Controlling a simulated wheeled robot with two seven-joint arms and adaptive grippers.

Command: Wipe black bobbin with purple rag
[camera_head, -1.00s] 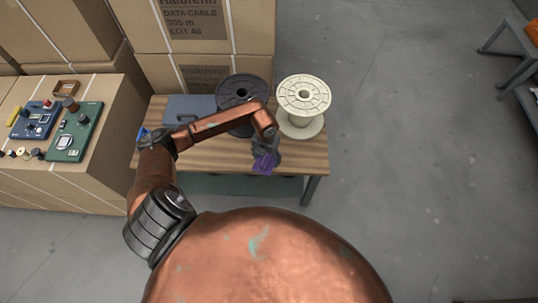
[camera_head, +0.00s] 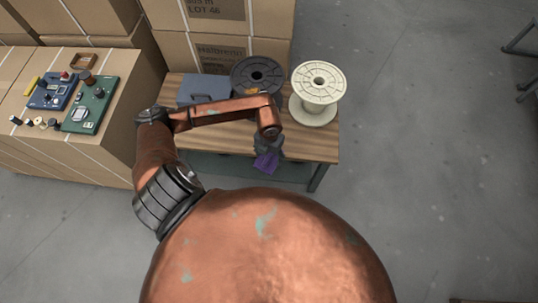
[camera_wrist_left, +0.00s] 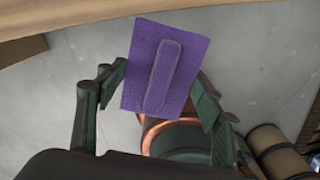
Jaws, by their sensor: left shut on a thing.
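The black bobbin (camera_head: 257,73) stands on the wooden table (camera_head: 215,140), towards its back edge. A small orange patch shows on its near side, and my left arm hides part of it. My left gripper (camera_head: 268,147) hangs at the table's front edge, nearer to me than the bobbin and apart from it. It is shut on the purple rag (camera_head: 266,163), which hangs below it. In the left wrist view the rag (camera_wrist_left: 180,50) is a flat purple sheet with a raised strip, between the two fingers (camera_wrist_left: 160,85). My right gripper is not in view.
A cream spool (camera_head: 317,88) stands right of the black bobbin, close to it. A grey-blue case (camera_head: 203,88) lies to its left. Cardboard boxes (camera_head: 215,45) rise behind the table. Electronic boards (camera_head: 90,103) lie on a box at left.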

